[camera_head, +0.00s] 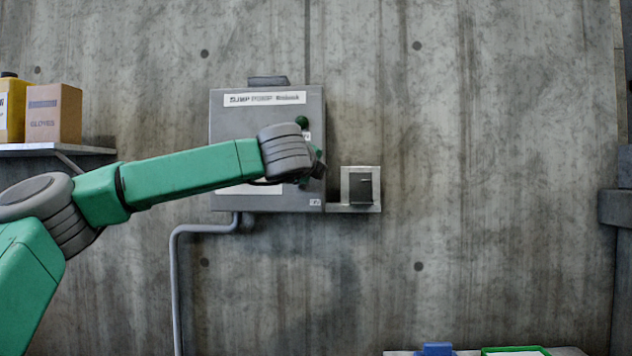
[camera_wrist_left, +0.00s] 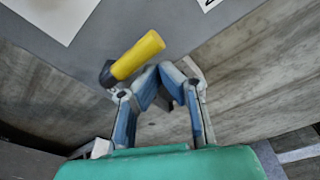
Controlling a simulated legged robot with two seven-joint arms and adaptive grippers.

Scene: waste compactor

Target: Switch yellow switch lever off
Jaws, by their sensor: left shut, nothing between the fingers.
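The yellow switch lever (camera_wrist_left: 137,55) shows in the left wrist view, with a black base at its lower left end. It slants up to the right across the grey panel. My left gripper (camera_wrist_left: 159,78) is shut and empty, its fingertips close to the lever's right side; I cannot tell if they touch it. In the head view, my green left arm reaches across the grey control box (camera_head: 232,120) on the wall, and its wrist hides the lever. My right gripper is in neither view.
A shelf (camera_head: 60,149) at the left holds a cardboard box (camera_head: 56,113) and a yellow container (camera_head: 12,110). A green tray (camera_head: 515,351) and a blue object (camera_head: 436,349) are low at the right.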

